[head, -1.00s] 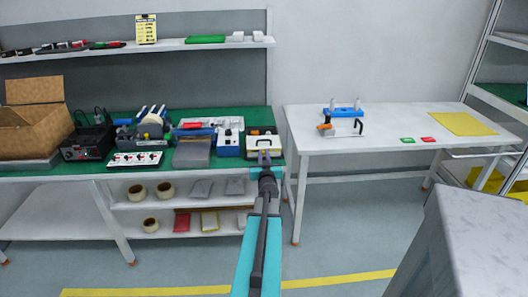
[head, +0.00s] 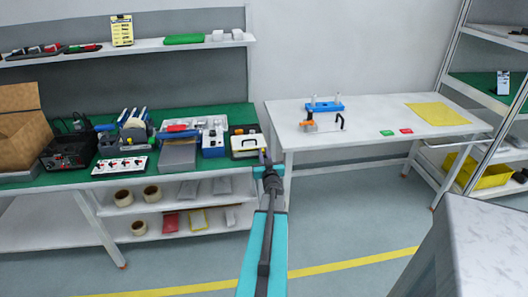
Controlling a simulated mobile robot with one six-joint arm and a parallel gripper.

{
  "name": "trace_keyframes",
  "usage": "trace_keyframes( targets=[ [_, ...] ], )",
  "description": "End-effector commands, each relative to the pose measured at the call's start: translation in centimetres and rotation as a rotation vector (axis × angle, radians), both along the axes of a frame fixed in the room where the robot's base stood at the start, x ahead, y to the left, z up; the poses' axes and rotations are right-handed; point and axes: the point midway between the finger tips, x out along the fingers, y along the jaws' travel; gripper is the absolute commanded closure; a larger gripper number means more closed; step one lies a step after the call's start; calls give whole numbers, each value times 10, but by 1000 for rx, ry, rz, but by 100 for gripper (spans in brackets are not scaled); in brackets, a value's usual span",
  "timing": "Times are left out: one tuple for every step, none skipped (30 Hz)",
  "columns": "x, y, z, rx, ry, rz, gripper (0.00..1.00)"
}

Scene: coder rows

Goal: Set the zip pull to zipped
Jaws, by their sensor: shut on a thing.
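A white box-like case (head: 242,151) with a dark strip on its top sits at the right end of the green bench top. My gripper (head: 265,157) is at the case's front right corner. It is shut on a small yellow piece, which looks like the zip pull (head: 262,151). The fingers and wrist hide most of the pull, and the zip track is too small to make out.
A blue and white device (head: 213,140) and a grey block (head: 178,157) stand left of the case. A white table (head: 370,138) with a blue fixture (head: 325,107) stands to the right, past a gap. A grey marbled block (head: 480,250) is at the near right.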

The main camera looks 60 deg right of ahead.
Motion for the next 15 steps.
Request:
trace_keyframes(
  targets=[
    [0,-1,1,-1,-3,-2,100],
    [1,0,1,0,-2,-1,100],
    [1,0,1,0,-2,0,100],
    [2,1,1,0,-2,1,100],
    [3,1,1,0,-2,2,100],
    [4,2,1,0,-2,2,85],
    [4,2,1,0,-2,3,80],
    [5,2,1,1,-2,4,75],
    [5,3,0,1,-2,5,69],
    [6,3,0,1,-2,6,69],
    [6,4,0,1,-2,6,69],
    [7,4,0,1,-2,7,69],
    [7,5,0,1,-2,8,69],
    [8,5,0,2,-1,8,69],
    [8,5,0,1,0,9,69]
  ],
)
